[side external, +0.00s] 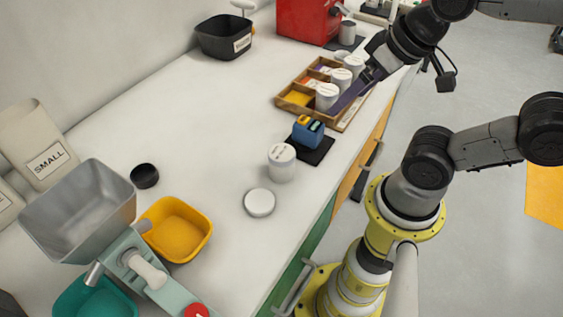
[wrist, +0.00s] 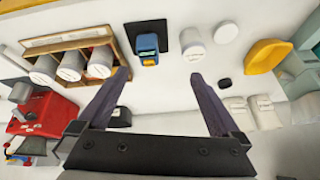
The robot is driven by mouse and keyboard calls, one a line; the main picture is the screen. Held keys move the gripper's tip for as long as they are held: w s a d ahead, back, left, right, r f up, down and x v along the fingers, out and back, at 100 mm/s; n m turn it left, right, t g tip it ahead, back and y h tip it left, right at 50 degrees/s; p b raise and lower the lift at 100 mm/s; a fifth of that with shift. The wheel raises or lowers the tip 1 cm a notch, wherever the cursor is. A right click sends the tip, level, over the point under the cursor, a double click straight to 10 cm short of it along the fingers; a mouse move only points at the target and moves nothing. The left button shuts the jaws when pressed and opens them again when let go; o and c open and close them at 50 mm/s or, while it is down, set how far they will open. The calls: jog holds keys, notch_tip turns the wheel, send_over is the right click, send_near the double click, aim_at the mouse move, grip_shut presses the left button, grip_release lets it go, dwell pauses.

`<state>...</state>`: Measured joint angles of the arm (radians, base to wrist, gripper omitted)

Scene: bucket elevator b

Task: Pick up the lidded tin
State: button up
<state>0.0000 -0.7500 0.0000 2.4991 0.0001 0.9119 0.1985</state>
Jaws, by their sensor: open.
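A white tin (side external: 281,163) with writing on it stands alone on the counter. It also shows in the wrist view (wrist: 193,46). A round white lid or disc (side external: 259,202) lies flat near it, and also shows in the wrist view (wrist: 225,33). Several more white tins (side external: 327,97) stand in a wooden tray (side external: 296,104). I cannot tell for sure which tins have lids on. My gripper (wrist: 160,73) is open and empty, its dark fingers apart. In the side view it is over or beside the tray, away from the lone tin.
A blue device (side external: 308,130) sits on a black pad (side external: 318,150) between the tray and the lone tin. A red machine (side external: 306,20) and black bin (side external: 224,37) stand farther back. A yellow tub (side external: 176,228) and metal hopper (side external: 78,208) are nearer.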

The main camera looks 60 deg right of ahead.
jog(key=r+m, duration=0.1)
jog(key=m, duration=0.3)
jog(key=m+g, duration=0.6)
jog(key=m, duration=1.1)
send_over(282, 152)
notch_tip(282, 152, down, 3)
notch_tip(282, 152, down, 14)
jog(key=shift+r, duration=0.2)
jog(key=c, duration=1.5)
jog(key=shift+r, duration=0.1)
